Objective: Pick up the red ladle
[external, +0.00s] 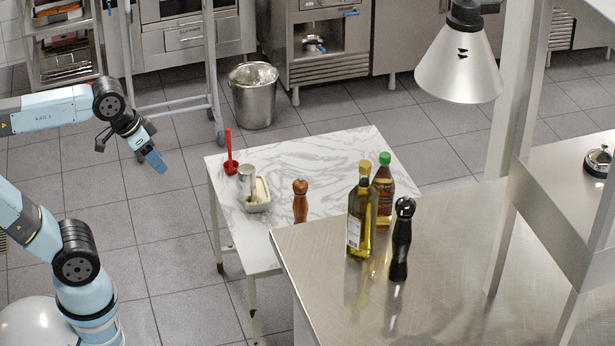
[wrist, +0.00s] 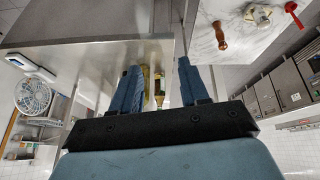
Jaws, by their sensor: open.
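The red ladle (external: 231,167) is at the back left corner of the small marble-topped table (external: 320,150), its handle pointing up. My gripper (external: 155,161) hangs in the air to the left of the table, apart from the ladle. In the wrist view my gripper (wrist: 160,82) has its two blue fingers spread, with no object held between them.
Two bottles (external: 360,215) and a black mill (external: 402,240) stand on the steel counter (external: 330,290). A bucket (external: 253,98) stands on the floor behind.

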